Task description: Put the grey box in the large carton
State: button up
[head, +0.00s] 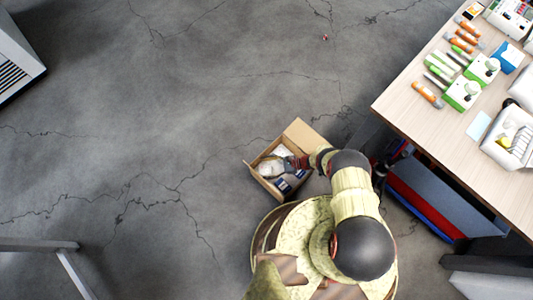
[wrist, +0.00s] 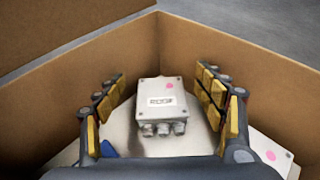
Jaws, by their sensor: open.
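The large carton (head: 264,182) stands open on the floor beside my base, with one flap raised. Its brown walls also show in the wrist view (wrist: 80,83). A grey box (wrist: 160,98) with a white label, a pink dot and several round connectors lies inside the carton. It sits between my gripper's spread fingers. My gripper (wrist: 160,110) is open over it, with yellow pads apart from the box on both sides. In the head view my gripper (head: 292,163) reaches down into the carton. Whether the box rests on other contents is hard to tell.
Another light box with a pink dot (wrist: 268,156) lies in the carton at lower right of the wrist view. A wooden table (head: 405,97) with tools, green-white units and a white bin (head: 510,137) stands at right. The floor to the left is mostly clear.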

jog(key=p+v, duration=0.1)
jog(key=v, duration=0.6)
jog(key=shift+d+r, duration=0.1)
jog(key=shift+d, duration=0.15)
dwell(0.4)
